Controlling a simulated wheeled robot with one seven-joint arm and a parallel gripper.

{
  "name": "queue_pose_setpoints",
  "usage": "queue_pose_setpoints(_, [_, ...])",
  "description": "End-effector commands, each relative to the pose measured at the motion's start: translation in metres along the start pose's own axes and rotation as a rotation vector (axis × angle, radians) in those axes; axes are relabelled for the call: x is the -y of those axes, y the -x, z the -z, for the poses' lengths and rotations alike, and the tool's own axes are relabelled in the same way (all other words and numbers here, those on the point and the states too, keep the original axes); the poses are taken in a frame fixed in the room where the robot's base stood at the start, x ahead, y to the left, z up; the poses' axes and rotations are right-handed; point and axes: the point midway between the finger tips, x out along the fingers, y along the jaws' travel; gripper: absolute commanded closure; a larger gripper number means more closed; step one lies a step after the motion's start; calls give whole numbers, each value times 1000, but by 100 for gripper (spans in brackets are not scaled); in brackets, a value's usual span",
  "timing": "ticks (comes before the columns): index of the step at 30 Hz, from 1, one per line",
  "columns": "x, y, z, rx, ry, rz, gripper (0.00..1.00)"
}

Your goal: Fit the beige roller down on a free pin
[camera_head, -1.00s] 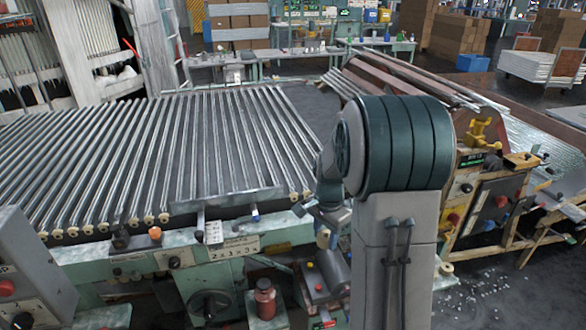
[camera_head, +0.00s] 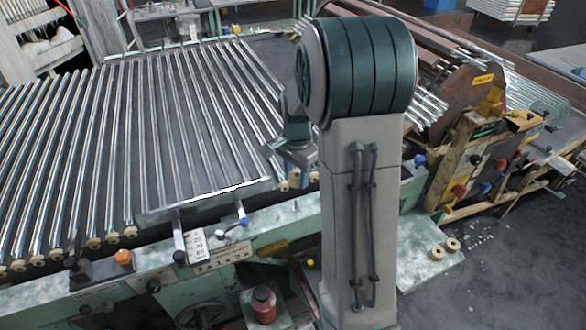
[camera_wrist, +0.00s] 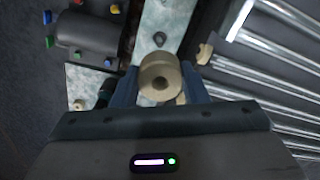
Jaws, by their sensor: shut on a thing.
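My gripper (camera_wrist: 160,88) is shut on a beige roller (camera_wrist: 161,71), which sits between its two blue fingers in the wrist view with the hole in its end showing. In the head view my gripper (camera_head: 296,152) is near the front right corner of the rod bed, partly hidden by my arm. A row of beige rollers (camera_head: 94,243) runs along the bed's front edge. One roller (camera_wrist: 204,54) shows just right of the held one, and another is partly hidden beneath it.
The bed of shiny metal rods (camera_head: 150,130) fills the left. A machine with coloured knobs stands at right.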

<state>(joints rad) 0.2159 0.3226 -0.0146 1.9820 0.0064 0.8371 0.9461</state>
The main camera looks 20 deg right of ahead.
Motion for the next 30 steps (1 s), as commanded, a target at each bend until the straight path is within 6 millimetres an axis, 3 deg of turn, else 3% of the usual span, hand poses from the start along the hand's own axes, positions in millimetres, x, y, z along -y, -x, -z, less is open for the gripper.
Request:
queue_pose_setpoints(11, [0,-4,-2,0,1,0,82])
queue_pose_setpoints(30, [-1,-56,-1,0,-1,0,82])
